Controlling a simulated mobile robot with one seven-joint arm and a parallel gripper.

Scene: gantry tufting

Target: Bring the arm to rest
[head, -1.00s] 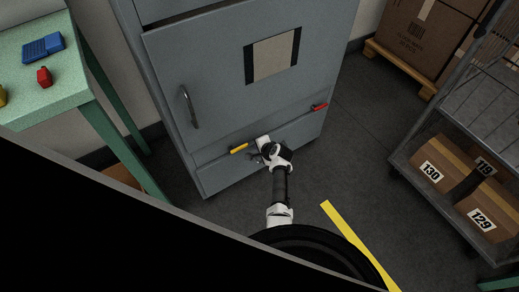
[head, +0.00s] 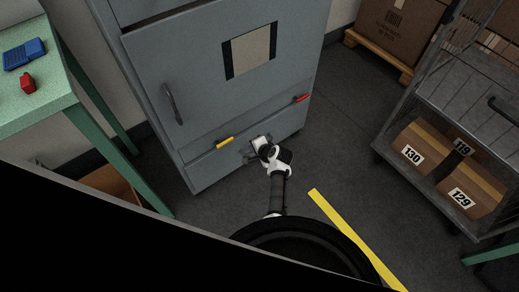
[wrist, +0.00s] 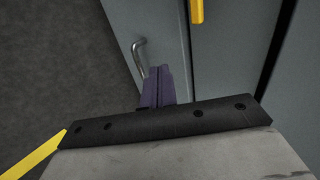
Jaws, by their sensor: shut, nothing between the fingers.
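My gripper (head: 257,146) is at the end of my white and black arm, low in front of the grey cabinet (head: 200,70). In the wrist view, the purple fingers (wrist: 157,88) are together and empty. A bent metal handle (wrist: 138,52) shows just beyond the fingers; I cannot tell whether they touch it. A yellow handle (head: 225,142) is on the cabinet left of my gripper, and it also shows in the wrist view (wrist: 197,12). A red handle (head: 302,98) is up and to the right.
A green table (head: 45,95) with a blue item (head: 25,54) and a red item (head: 28,83) stands left. A wire trolley (head: 440,110) with numbered boxes stands right. Yellow floor tape (head: 340,225) crosses the dark, mostly clear floor between.

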